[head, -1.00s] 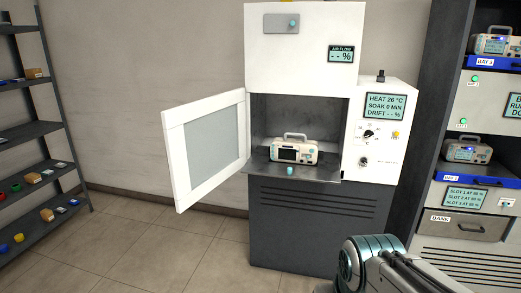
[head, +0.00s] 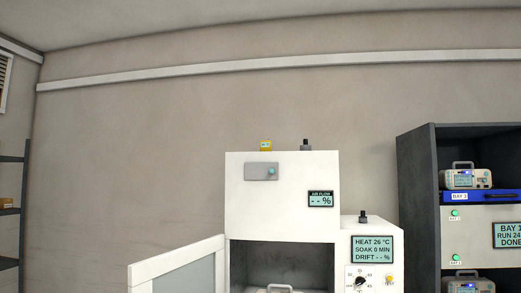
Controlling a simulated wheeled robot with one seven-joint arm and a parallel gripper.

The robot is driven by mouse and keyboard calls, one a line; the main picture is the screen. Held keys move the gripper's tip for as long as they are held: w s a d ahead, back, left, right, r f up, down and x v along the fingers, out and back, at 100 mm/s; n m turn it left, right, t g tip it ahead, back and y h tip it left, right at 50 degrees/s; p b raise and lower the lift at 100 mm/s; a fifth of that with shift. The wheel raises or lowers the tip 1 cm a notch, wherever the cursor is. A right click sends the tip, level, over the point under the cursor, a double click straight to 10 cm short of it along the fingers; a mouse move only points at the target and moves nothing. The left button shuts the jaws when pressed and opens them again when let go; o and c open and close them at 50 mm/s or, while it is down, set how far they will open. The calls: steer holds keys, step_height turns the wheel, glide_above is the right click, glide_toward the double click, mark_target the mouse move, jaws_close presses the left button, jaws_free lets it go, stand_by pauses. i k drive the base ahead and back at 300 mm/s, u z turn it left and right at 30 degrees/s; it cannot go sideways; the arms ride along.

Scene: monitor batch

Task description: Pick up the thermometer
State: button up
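A small yellow device (head: 265,146) with a pale greenish display stands on top of the white cabinet, near the middle of its top edge. It may be the thermometer, but it is too small to read or be sure. A dark knob or cap (head: 306,145) stands on the same top, to its right. My gripper is not in view, and neither is my arm.
The white cabinet (head: 285,215) has its door (head: 178,268) swung open to the left. A control box (head: 372,270) adjoins it at right, with another dark knob (head: 363,217) on top. A dark rack (head: 418,200) stands further right. Shelves are at far left.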

mark_target(265, 145)
steer(key=u, duration=0.55)
steer(key=i, duration=2.15)
steer(key=z, duration=0.8)
